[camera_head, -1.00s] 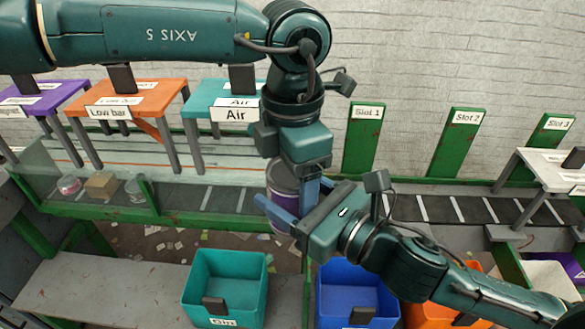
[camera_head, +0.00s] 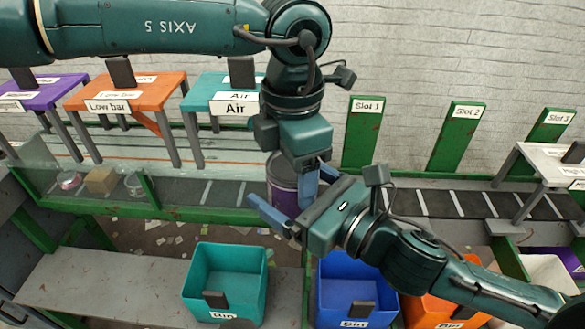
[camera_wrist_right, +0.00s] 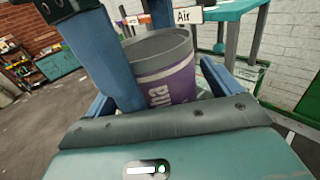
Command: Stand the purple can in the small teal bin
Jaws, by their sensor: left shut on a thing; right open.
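The purple can (camera_head: 282,178), with a grey rim, is held upright above the belt's front edge. My left gripper (camera_head: 306,186) comes down from above and is shut on the can; its blue finger crosses the can in the right wrist view. My right gripper (camera_head: 293,196) is open, its blue fingers spread beside the can; I cannot tell whether they touch it. The right wrist view shows the can (camera_wrist_right: 165,75) close in front of the right gripper, with white lettering. The small teal bin (camera_head: 240,300) stands below and left of the can, looking empty.
A blue bin (camera_head: 345,285) and an orange bin (camera_head: 430,310) stand right of the teal bin. A teal table (camera_head: 205,92) and an orange table (camera_head: 130,90) stand behind. A brown box (camera_head: 101,180) and jars lie at left on the belt. The grey shelf (camera_head: 100,290) has free room.

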